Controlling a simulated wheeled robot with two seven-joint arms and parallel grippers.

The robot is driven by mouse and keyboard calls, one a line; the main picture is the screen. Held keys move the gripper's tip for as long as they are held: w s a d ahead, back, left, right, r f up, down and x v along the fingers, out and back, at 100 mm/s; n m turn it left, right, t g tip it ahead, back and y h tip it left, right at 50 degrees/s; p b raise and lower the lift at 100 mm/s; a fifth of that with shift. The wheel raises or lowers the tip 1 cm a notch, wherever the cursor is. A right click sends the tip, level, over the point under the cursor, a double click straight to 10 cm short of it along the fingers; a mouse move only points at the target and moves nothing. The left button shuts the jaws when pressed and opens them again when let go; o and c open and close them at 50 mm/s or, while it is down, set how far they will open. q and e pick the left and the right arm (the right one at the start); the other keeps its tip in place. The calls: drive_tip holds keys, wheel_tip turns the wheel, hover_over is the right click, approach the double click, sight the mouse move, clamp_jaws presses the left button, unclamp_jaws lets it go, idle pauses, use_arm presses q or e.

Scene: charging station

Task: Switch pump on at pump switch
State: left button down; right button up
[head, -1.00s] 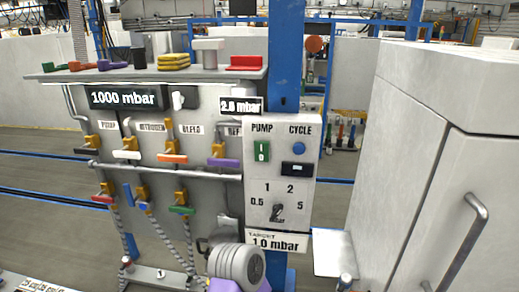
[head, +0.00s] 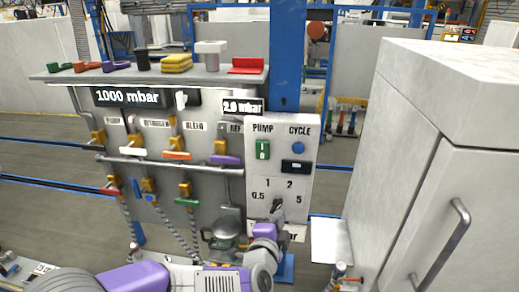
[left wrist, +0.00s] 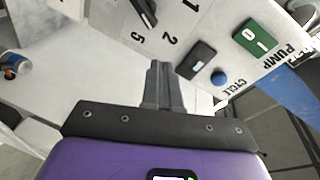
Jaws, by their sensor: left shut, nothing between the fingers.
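The pump switch is a green rocker marked I and O (head: 262,149), under the PUMP label on the white control panel (head: 256,178). It also shows in the left wrist view (left wrist: 259,37), at the upper right. My left gripper (head: 277,211) is shut and empty, in front of the lower panel by the selector dial, below the pump switch. In the left wrist view its closed fingers (left wrist: 163,76) point at the panel, apart from the green switch. The gripper partly hides the dial and the target label. My right gripper is not in view.
A blue button (head: 298,148) and a black rocker (head: 296,166) sit right of the pump switch. A pipe board with several coloured valve handles (head: 177,155) stands left. A grey cabinet (head: 440,150) stands close on the right.

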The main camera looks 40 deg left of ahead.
use_arm(q)
drive_tip(key=s+a+r+t+y, duration=0.1)
drive_tip(key=s+a+r+y, duration=0.1)
drive_tip(key=r, duration=0.4)
drive_tip(key=s+a+r+m+y+p, duration=0.1)
drive_tip(key=s+a+r+y, duration=0.1)
drive_tip(key=s+r, duration=0.2)
wheel_tip(320, 180, up, 3)
drive_tip(key=shift+f+m+t, duration=0.2)
drive_tip(key=shift+m+t, duration=0.1)
drive_tip(key=shift+t, duration=0.1)
drive_tip(key=p, duration=1.6)
approach(261, 143)
drive_tip(key=x, duration=0.6)
drive_tip(key=shift+w+a+r+p, duration=0.1)
drive_tip(key=shift+w+a+p, duration=0.05)
drive_tip(key=shift+w+p, duration=0.2)
